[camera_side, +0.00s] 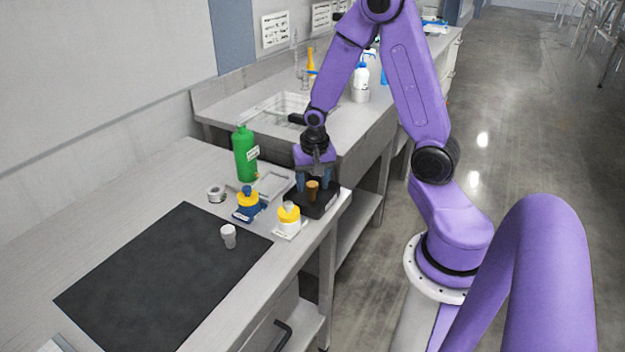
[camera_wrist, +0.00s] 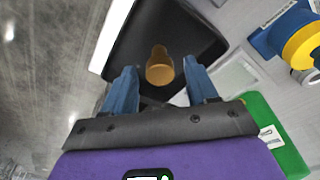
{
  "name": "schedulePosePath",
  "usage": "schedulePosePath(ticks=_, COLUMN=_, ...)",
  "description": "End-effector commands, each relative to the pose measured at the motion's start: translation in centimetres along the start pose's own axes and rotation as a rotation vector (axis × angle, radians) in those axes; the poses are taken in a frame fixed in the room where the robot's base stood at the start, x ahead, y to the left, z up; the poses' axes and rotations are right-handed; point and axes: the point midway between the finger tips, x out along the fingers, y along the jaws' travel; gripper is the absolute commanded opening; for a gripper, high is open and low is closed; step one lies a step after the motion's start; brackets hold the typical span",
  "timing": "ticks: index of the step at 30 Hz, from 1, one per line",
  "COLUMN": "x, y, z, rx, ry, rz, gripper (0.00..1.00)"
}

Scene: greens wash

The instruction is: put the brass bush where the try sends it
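The brass bush (camera_side: 312,191) stands on a black block or tray (camera_side: 325,205) near the bench's front edge. In the wrist view the bush (camera_wrist: 159,70) is between my two blue fingers, with a visible gap on each side. My gripper (camera_side: 313,184) is open around or just above it. A blue holder with a yellow ring (camera_side: 247,203) and a white holder with a yellow ring (camera_side: 289,218) stand to the left. Their labels are too small to read. I cannot tell which thing is the try.
A green bottle (camera_side: 245,155) and a shallow pale tray (camera_side: 272,186) stand behind. A grey ring (camera_side: 216,194) lies farther left. A small white cup (camera_side: 229,236) stands on the dark mat (camera_side: 160,280), which is otherwise clear. A sink (camera_side: 275,108) is beyond.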

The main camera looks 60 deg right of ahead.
Motion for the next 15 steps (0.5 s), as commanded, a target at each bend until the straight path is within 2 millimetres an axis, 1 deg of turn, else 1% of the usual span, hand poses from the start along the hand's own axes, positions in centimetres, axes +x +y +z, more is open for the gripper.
schedulePosePath(ticks=8, x=-0.2, y=0.0, z=-0.1, rx=0.002, ry=0.001, rz=-0.001, gripper=0.58)
schedulePosePath(ticks=11, x=-0.9, y=-0.1, z=-0.1, rx=0.0, ry=0.003, rz=-0.002, gripper=0.58)
schedulePosePath(ticks=15, x=-2.4, y=-0.1, z=-0.2, rx=0.001, ry=0.005, rz=-0.003, gripper=0.58)
